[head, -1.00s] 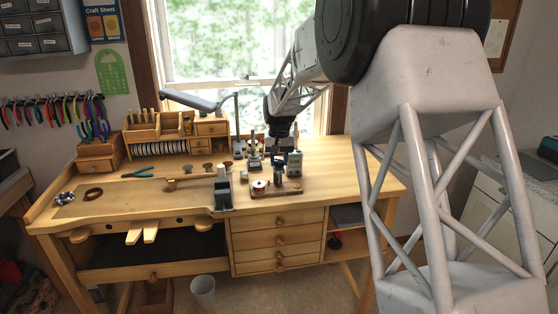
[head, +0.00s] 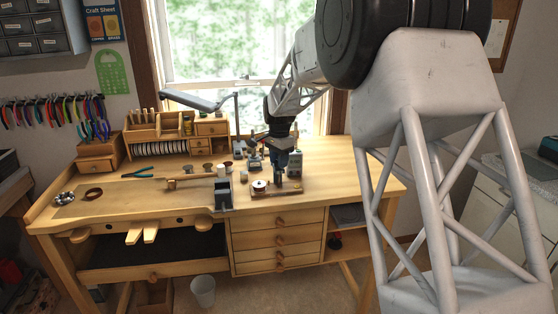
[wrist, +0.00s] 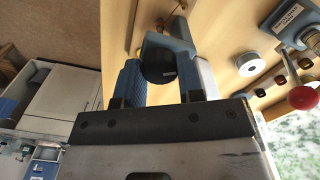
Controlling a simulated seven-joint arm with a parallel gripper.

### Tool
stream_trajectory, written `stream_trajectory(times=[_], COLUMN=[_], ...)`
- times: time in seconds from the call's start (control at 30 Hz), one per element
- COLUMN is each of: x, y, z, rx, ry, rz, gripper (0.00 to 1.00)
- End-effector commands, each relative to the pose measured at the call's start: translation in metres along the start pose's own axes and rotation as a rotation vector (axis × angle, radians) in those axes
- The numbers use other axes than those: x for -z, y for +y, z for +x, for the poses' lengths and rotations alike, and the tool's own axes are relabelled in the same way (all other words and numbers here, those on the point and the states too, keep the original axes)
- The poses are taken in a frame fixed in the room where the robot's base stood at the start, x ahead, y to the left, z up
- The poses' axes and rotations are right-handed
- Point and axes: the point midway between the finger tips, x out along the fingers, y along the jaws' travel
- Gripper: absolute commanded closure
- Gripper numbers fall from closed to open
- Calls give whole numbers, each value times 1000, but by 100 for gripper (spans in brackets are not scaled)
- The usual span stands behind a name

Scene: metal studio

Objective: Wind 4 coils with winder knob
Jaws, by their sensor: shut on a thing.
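The coil winder sits near the front edge of the wooden workbench. Its wooden base (head: 288,190) carries a spool (head: 259,185) on the left and a dark upright post. My gripper (head: 280,172) is down at the upright part of the winder. In the wrist view the dark round winder knob (wrist: 158,60) lies between the two blue-padded fingers of my gripper (wrist: 157,72), which are shut on it. The fingers hide much of the knob in the head view.
A dark holder (head: 223,194) stands left of the winder. A grey box-shaped device (head: 295,163) stands just behind it at the right. The bench right of the winder is clear.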

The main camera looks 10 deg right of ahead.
Motion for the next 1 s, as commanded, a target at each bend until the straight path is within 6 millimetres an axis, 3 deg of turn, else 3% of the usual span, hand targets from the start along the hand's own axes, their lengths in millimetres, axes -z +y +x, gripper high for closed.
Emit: stream_trajectory(times=[1.0], x=[1], y=[0], z=[-3], rx=[4], ry=[0], rz=[964], gripper=[89])
